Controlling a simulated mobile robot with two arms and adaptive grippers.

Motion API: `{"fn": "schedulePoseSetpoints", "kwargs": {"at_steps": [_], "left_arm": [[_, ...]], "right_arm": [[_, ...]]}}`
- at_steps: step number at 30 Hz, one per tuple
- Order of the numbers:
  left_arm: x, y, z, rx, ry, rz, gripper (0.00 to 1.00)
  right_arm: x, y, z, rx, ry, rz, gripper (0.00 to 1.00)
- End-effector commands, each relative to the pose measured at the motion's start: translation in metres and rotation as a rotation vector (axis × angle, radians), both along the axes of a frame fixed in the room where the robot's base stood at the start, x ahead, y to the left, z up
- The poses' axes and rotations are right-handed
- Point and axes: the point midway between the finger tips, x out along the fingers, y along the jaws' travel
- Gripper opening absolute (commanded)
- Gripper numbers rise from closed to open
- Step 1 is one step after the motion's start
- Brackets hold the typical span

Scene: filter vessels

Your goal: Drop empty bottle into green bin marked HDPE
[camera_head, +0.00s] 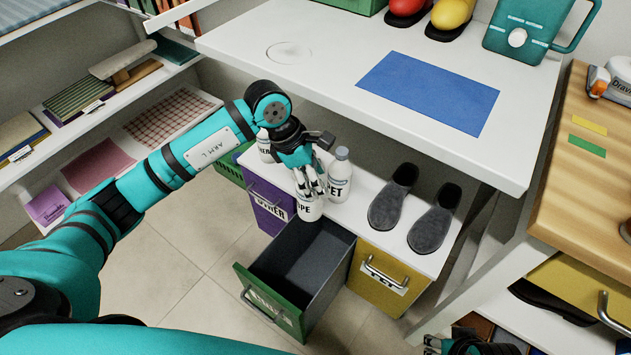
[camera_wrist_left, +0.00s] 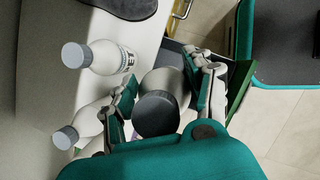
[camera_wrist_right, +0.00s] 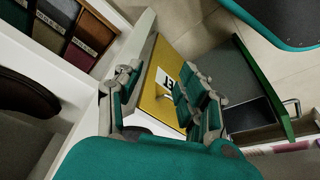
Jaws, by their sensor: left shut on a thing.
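My left gripper (camera_head: 308,180) is shut on a white bottle (camera_head: 306,207) whose label ends in "PE". In the left wrist view the bottle's dark cap (camera_wrist_left: 157,114) sits between the fingers (camera_wrist_left: 163,95). The bottle is at the white ledge's front edge, beside the open green drawer bin (camera_head: 243,277); I cannot tell whether it touches the ledge. The bin's front label is too slanted to read; its dark inside looks empty. My right gripper (camera_wrist_right: 160,88) is open and empty in front of the yellow bin; part of it shows at the head view's bottom edge (camera_head: 470,346).
A PET bottle (camera_head: 341,172) stands close right of the held one; another bottle (camera_head: 265,147) stands left. Grey slippers (camera_head: 434,220) lie on the ledge. The purple bin (camera_head: 266,207) and yellow PET bin (camera_head: 375,292) are shut. The white tabletop (camera_head: 330,60) overhangs behind.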

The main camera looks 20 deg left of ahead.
Motion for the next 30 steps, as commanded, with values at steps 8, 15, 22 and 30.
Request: {"fn": "schedulePoseSetpoints", "kwargs": {"at_steps": [8,15,22,30], "left_arm": [[0.009,0.008,-0.026,-0.001,-0.001,0.189,0.15],[0.009,0.008,-0.053,-0.001,0.003,0.195,0.15],[0.01,0.009,-0.07,0.0,0.0,0.193,0.15],[0.009,0.008,-0.08,0.0,0.001,0.192,0.15]], "right_arm": [[-0.008,-0.002,0.024,0.001,-0.018,-0.002,0.4],[-0.01,-0.002,0.023,0.003,-0.036,-0.002,0.4],[0.023,0.008,0.025,0.034,-0.191,0.011,0.4],[0.055,0.019,0.037,0.07,-0.355,0.023,0.4]]}}
